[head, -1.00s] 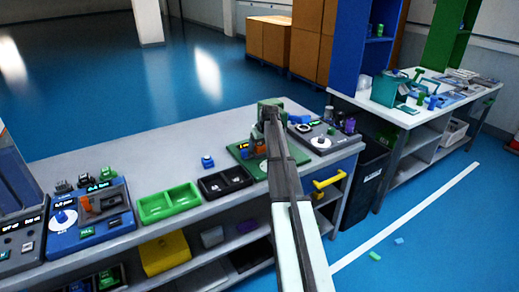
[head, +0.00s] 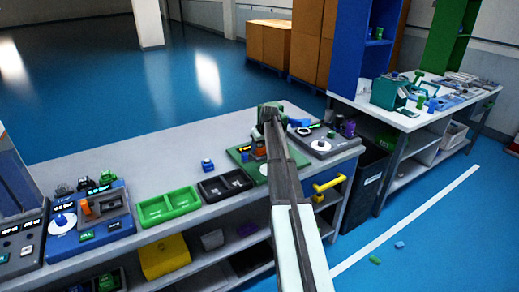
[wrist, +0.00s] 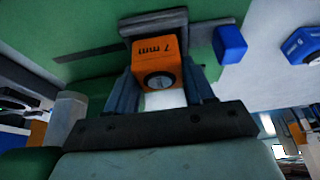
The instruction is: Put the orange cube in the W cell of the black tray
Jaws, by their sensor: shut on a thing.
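The orange cube (wrist: 160,50) is marked "7 mm" and has a round grey disc on one face. In the wrist view it sits between the two fingers of my gripper (wrist: 165,92), which is shut on it. In the head view only a small orange patch (head: 260,153) shows by my gripper (head: 262,150), over the green station; my arm hides much of it. The black tray (head: 225,186) lies on the bench left of the green station, with dark cells. I cannot read its cell letters.
A green two-part tray (head: 168,206) stands left of the black tray. A small blue block (head: 207,165) lies on the bench behind the trays. A station with a white dial (head: 319,146) is to the right. The bench behind the trays is largely clear.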

